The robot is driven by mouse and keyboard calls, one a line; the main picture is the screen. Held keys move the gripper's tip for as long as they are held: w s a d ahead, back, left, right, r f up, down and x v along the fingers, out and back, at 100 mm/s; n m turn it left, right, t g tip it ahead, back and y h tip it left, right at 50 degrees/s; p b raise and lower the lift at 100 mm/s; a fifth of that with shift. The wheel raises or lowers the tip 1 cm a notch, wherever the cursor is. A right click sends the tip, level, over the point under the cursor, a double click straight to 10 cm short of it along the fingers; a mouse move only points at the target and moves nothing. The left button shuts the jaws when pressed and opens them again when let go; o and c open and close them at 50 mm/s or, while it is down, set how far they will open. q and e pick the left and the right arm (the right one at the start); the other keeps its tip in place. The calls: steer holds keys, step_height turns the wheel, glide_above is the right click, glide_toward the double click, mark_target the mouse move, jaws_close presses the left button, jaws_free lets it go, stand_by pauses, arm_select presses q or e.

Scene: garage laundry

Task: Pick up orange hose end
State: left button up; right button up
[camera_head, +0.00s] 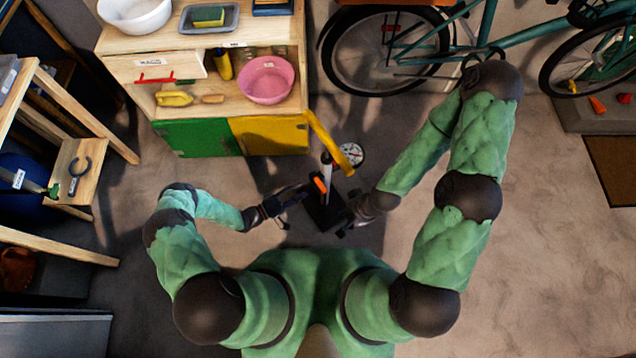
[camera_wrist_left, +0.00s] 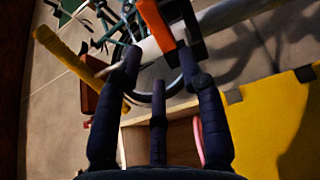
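The orange hose end (camera_head: 320,184) is a short orange piece beside the upright shaft of a floor pump with a yellow handle (camera_head: 330,142). My left gripper (camera_head: 302,192) is just left of it. In the left wrist view the left gripper's fingers (camera_wrist_left: 158,58) are spread with nothing between them. The orange hose end (camera_wrist_left: 155,26) lies just beyond the fingertips, nearer the right finger, against a dark holder. I cannot tell whether they touch. My right gripper (camera_head: 348,222) is low beside the pump's dark base (camera_head: 322,212), and its fingers are too small to read.
A round gauge (camera_head: 352,155) sits right of the pump shaft. A workbench cabinet (camera_head: 208,118) with green and yellow doors stands behind, holding a pink bowl (camera_head: 266,80). A teal bicycle (camera_head: 420,48) stands at the back right. The floor at lower right is clear.

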mark_target(316, 183)
arm_select(q)
steer(key=b+x, duration=0.2)
steer(key=x, duration=0.5)
steer(key=shift+w+d+r, duration=0.1)
steer(key=shift+d+r, duration=0.05)
steer(key=shift+d, duration=0.05)
steer(key=c, duration=0.8)
